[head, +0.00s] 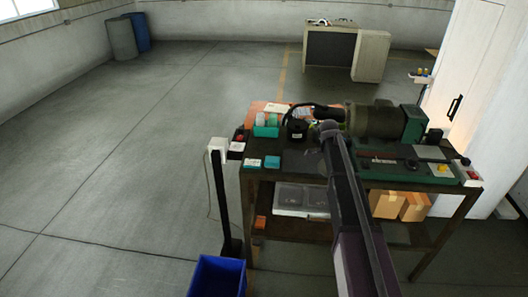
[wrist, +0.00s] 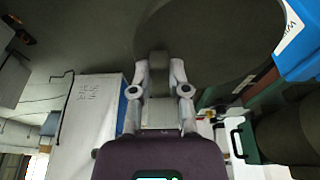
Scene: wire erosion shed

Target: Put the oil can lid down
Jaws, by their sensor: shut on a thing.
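My gripper (head: 324,127) is over the left part of the workbench in the head view, just right of a small black can (head: 297,129). In the wrist view the fingers of my gripper (wrist: 159,62) are shut on a narrow dark grey piece (wrist: 158,72), which I take to be part of the oil can lid. A large dark round shape (wrist: 225,40) fills the area behind and right of the fingers. I cannot tell whether it is the lid, the can or a shadow. My arm hides part of the bench in the head view.
The workbench (head: 300,163) carries a green and dark machine (head: 375,120) on the right, a green bin (head: 266,130) and small boxes (head: 253,162) on the left. A blue bin (head: 217,277) stands on the floor. Cardboard boxes (head: 386,204) sit on the lower shelf.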

